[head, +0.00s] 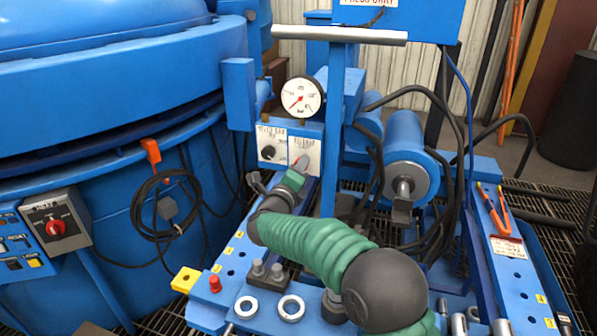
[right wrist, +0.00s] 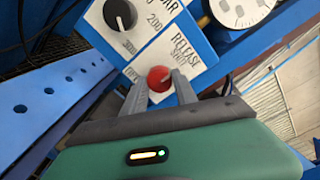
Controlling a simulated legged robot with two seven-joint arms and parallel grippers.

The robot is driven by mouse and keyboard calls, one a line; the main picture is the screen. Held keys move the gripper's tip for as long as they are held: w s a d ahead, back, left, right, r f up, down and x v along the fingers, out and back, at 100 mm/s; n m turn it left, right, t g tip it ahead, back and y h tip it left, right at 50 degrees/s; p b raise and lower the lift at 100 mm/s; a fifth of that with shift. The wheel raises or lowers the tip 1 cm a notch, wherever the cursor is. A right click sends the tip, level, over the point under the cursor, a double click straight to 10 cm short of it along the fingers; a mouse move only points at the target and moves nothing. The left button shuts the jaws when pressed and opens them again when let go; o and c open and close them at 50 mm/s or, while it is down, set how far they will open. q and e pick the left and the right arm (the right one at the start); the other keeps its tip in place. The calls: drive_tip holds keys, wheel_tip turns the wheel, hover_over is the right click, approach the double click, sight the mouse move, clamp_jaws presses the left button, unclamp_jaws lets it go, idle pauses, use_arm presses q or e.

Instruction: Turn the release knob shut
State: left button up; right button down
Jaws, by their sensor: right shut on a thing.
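The red release knob (right wrist: 159,77) sits on a white plate lettered RELEASE (right wrist: 182,45), with SHUT partly readable beside the knob. My right gripper (right wrist: 160,86) is shut on the knob, one finger on each side of it. In the head view the right gripper (head: 299,168) reaches the white plate (head: 305,145) on the blue panel and hides most of the knob. The knob's exact pointing direction is hard to tell. My left gripper is not in view.
A black pressure knob (right wrist: 120,15) is just left of the release plate; it also shows in the head view (head: 267,152). A white dial gauge (head: 301,96) stands above. A blue post (head: 333,130) rises close right of my gripper. Bolts and rings (head: 291,307) lie on the blue bench below.

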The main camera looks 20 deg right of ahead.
drive_tip(key=shift+f, duration=0.15)
drive_tip(key=c, duration=1)
unclamp_jaws()
drive_tip(key=shift+w+d, duration=0.1)
drive_tip(key=shift+o, duration=0.2)
drive_tip(key=p+v, duration=0.4)
drive_tip(key=v, duration=1.3)
drive_tip(key=shift+w, duration=0.1)
